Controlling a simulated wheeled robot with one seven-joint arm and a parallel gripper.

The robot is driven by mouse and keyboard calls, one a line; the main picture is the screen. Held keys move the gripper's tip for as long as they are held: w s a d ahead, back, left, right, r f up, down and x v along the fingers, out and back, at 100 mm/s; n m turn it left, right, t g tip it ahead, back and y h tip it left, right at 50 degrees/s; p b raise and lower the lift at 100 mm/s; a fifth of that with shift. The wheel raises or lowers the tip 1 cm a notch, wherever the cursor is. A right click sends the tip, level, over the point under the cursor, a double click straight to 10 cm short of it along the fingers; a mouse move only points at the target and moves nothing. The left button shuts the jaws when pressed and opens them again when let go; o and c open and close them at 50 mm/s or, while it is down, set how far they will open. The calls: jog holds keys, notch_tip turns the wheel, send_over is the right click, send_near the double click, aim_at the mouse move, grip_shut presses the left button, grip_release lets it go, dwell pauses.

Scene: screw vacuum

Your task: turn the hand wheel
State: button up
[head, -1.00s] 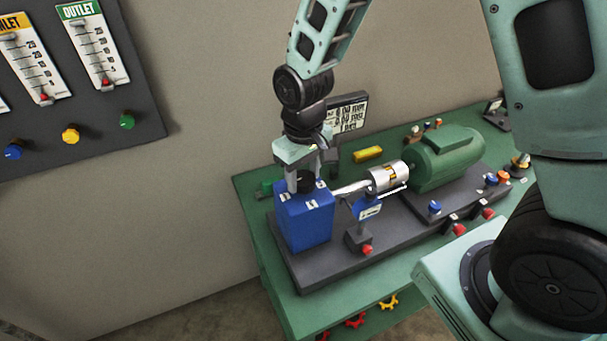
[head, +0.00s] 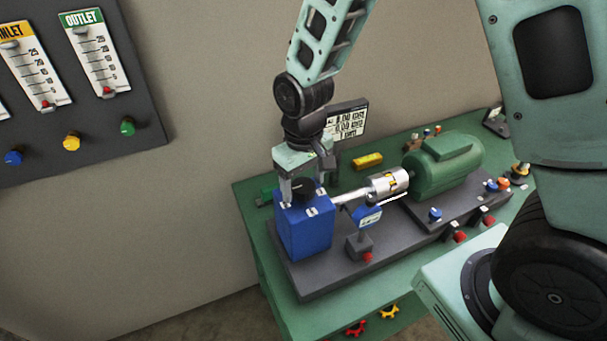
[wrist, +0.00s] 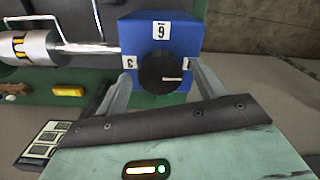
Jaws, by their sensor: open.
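The black round hand wheel (head: 303,188) sits on top of the blue block (head: 303,232). In the wrist view the hand wheel (wrist: 163,73) has a pale pointer line aimed right, and the blue block (wrist: 160,30) carries white number labels around it. My gripper (head: 304,190) is open above the block, with one finger on each side of the wheel. In the wrist view my gripper (wrist: 160,78) shows gaps between both fingers and the wheel. The fingertips' exact height against the wheel is hard to tell.
A silver shaft coupling (head: 388,184) joins the block side to a green motor (head: 445,168). A small blue gauge on a post (head: 366,217) stands beside the block. A display panel (head: 348,118) stands behind my gripper. Red (head: 356,327) and yellow (head: 389,312) wheels sit low on the green bench.

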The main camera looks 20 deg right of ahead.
aim_at(304, 186)
notch_tip(304, 186, up, 17)
jog(key=b, duration=0.2)
jog(key=shift+r, duration=0.2)
dwell(0.5)
jog(key=s+a+f+n+b, duration=0.1)
jog(key=s+a+f+n, duration=0.1)
jog(key=s, duration=0.8)
jog(key=s+a+f+n, duration=0.2)
jog(key=s+a+f, duration=0.2)
jog(key=s+f, duration=0.3)
jog(key=s, duration=0.3)
jog(key=shift+n+y+b, duration=0.3)
jog(key=shift+n+b, duration=0.1)
jog(key=shift+a, duration=0.1)
